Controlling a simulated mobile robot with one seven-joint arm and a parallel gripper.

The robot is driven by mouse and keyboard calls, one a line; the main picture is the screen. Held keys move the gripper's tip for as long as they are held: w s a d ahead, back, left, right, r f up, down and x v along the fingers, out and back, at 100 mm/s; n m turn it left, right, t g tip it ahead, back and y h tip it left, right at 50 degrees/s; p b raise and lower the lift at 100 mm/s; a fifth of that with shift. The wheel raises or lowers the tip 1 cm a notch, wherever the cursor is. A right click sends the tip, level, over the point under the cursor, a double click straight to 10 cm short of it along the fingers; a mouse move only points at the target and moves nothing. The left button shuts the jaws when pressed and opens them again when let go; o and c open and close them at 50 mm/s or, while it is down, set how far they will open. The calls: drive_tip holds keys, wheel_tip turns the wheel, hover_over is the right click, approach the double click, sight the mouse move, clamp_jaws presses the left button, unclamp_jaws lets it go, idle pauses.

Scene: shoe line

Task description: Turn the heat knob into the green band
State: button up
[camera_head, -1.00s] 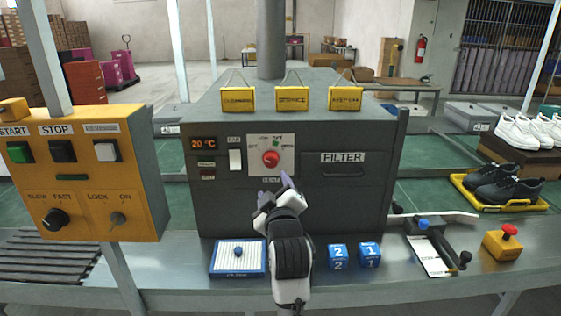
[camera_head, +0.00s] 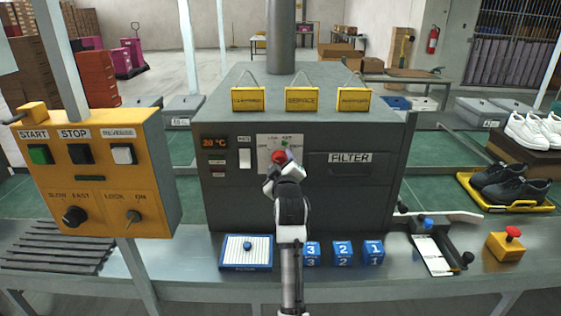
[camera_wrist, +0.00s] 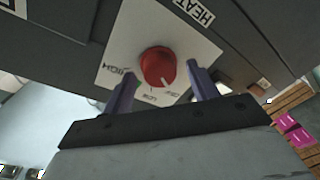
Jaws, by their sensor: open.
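The red heat knob (camera_head: 279,156) sits on a white label plate on the front of the dark machine. My gripper (camera_head: 284,166) is in front of it and partly covers it. In the wrist view my gripper (camera_wrist: 163,72) is open, with a purple finger on either side of the red knob (camera_wrist: 157,65); I cannot tell whether they touch it. A white mark on the knob points near the OFF lettering. The plate (camera_wrist: 112,72) also carries LOW and HIGH.
Blue numbered blocks (camera_head: 342,252) and a blue-rimmed tray (camera_head: 246,266) stand on the bench below.

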drive_tip(key=shift+w, duration=0.2)
drive_tip(key=shift+c, duration=0.2)
drive_tip(key=c, duration=1)
drive_tip(key=shift+o, duration=0.2)
